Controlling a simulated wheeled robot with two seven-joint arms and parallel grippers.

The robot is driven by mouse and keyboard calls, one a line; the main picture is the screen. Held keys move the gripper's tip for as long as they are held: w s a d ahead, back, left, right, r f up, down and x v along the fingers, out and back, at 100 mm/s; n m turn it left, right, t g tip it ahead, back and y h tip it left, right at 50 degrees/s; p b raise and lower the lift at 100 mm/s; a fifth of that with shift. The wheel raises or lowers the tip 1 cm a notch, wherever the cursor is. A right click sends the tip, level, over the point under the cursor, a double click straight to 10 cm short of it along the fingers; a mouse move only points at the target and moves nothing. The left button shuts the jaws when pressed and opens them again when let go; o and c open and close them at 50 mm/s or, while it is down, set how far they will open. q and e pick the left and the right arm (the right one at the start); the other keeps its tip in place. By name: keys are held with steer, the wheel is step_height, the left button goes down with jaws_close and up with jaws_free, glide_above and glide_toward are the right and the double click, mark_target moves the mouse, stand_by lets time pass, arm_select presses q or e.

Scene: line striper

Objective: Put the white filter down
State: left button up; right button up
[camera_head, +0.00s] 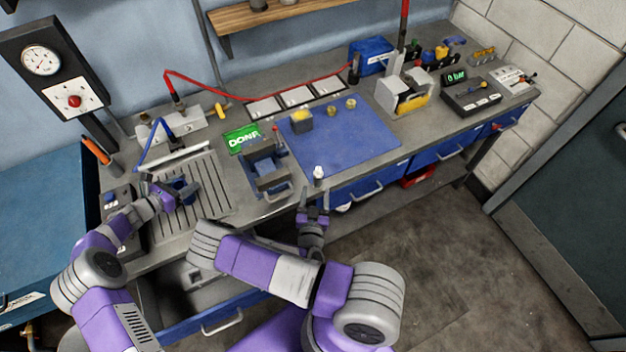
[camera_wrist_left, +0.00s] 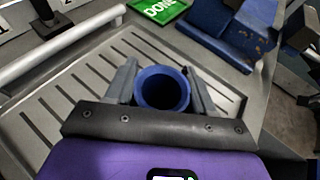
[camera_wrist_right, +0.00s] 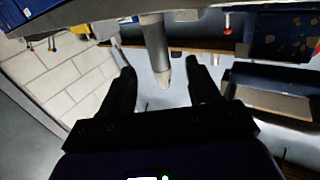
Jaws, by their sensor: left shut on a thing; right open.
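A small white upright piece, which looks like the white filter (camera_head: 318,173), stands at the front edge of the blue mat (camera_head: 345,142). In the right wrist view a pale cylinder with a tapered tip (camera_wrist_right: 156,50) shows beyond my fingers; I cannot tell for sure that it is the same piece. My right gripper (camera_head: 313,196) is open and empty, just in front of the bench edge. My left gripper (camera_head: 170,190) is shut on a blue hollow cylinder (camera_wrist_left: 163,88) over the grooved drain tray (camera_head: 215,200). The cylinder's open top faces the left wrist camera.
A blue vise (camera_head: 266,172) and a green DONE sign (camera_head: 242,138) stand between tray and mat. A yellow-topped block (camera_head: 301,119) and small brass pieces (camera_head: 350,103) sit at the mat's back. The mat's middle is clear.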

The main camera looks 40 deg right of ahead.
mark_target(318, 173)
steer(key=x, duration=0.8)
steer(key=shift+w+d+f, duration=0.25)
steer(key=shift+d+f, duration=0.05)
jaws_close()
step_height(318, 173, up, 10)
stand_by(0.5)
steer(key=shift+w, duration=0.1)
